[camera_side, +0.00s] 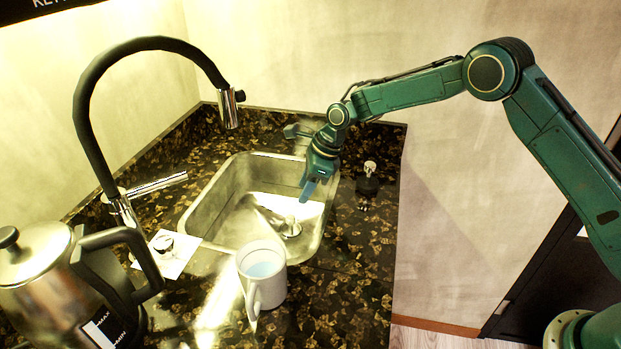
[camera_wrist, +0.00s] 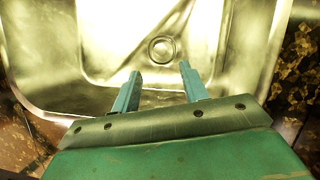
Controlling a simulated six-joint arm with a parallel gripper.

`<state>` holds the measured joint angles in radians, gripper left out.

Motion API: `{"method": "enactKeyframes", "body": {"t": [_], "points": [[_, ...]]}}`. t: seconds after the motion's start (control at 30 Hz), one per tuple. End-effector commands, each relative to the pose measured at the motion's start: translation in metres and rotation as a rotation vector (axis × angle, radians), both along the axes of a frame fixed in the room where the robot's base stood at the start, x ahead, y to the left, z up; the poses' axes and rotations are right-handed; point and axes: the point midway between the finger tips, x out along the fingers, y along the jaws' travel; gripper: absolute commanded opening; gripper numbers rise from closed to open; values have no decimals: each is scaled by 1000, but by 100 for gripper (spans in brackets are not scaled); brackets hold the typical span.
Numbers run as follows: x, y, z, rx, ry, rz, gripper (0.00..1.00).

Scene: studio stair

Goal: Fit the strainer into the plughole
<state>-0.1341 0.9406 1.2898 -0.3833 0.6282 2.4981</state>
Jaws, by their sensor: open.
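The plughole (camera_side: 290,228) is in the floor of the steel sink (camera_side: 216,200). A small pale upright part shows at it in the side view, perhaps the strainer's knob; I cannot tell whether a strainer sits there. In the wrist view the plughole (camera_wrist: 162,49) shows as concentric rings just beyond my fingertips. A small round metal piece with a dark top (camera_side: 163,243) lies on a white square left of the sink; it may be a strainer. My gripper (camera_side: 308,190) points down over the sink's right side, open and empty, its fingers (camera_wrist: 160,73) apart.
A white mug (camera_side: 262,278) with pale blue inside stands at the sink's front edge. A kettle (camera_side: 40,285) and black tap (camera_side: 85,100) are at left. A dark fitting with a metal knob (camera_side: 369,180) stands right of the sink. The sink walls surround my gripper.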

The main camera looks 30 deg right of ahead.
Motion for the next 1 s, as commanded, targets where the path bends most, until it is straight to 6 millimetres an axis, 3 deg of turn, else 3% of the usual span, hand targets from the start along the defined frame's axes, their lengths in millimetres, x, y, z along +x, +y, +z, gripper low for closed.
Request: {"method": "enactKeyframes", "body": {"t": [0.77,1.0], "points": [[-2,-3,9,-2,-2,4,44],[-9,-12,36,-33,-49,82,44]]}}
